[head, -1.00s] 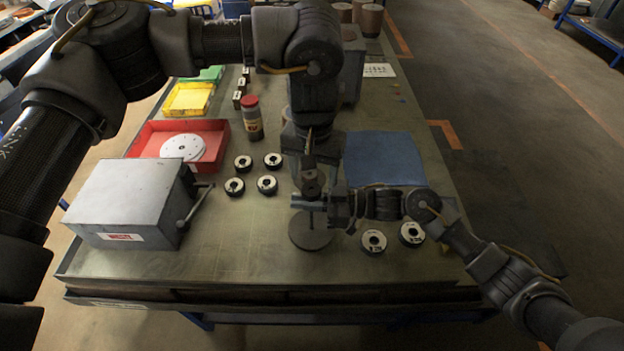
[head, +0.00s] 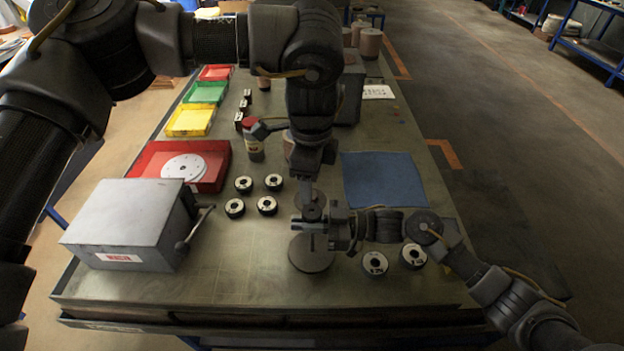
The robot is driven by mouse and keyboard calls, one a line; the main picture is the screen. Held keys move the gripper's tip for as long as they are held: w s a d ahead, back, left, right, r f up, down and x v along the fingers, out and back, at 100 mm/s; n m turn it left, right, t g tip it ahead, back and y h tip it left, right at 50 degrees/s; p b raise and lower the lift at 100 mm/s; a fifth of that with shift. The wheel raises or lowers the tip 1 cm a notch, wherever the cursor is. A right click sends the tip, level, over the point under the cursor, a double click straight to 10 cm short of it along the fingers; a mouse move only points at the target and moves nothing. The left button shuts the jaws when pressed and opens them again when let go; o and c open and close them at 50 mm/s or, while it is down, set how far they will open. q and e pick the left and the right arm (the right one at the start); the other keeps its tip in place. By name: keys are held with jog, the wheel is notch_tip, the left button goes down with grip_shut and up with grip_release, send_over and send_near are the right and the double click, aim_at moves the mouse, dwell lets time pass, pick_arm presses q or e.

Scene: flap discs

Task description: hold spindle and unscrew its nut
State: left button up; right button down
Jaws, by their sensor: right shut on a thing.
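The spindle stands upright on a round dark base (head: 311,257) near the front of the bench. The dark nut (head: 312,212) appears at its top; its exact outline is hard to tell against dark parts nearby. My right gripper (head: 308,226) comes in from the right and is shut on the spindle just below the nut. My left gripper (head: 307,178) points down above the spindle top. Its fingers are dark and partly merge with what is below, so I cannot tell its opening or whether it touches the nut.
A grey metal box with a lever (head: 130,222) stands left. Several black-and-white rings (head: 267,205) lie near the spindle, two more (head: 375,263) at right. A red bin (head: 212,180) holds a white disc (head: 184,167). A blue mat (head: 384,182) lies right. A bottle (head: 254,148) stands behind.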

aim_at(312, 212)
pick_arm(q)
jog(key=m, duration=0.5)
jog(key=shift+s+r, duration=0.1)
jog(key=m, duration=0.7)
jog(key=shift+s+m, duration=0.15)
jog(key=shift+m, duration=0.25)
jog(key=m, duration=0.4)
jog(key=shift+s+d+m, duration=0.1)
jog(key=shift+m, duration=0.3)
jog(key=m, duration=0.6)
jog(key=shift+s+m+g, duration=0.1)
jog(key=shift+m+g, duration=0.2)
jog(key=shift+f, duration=4.05)
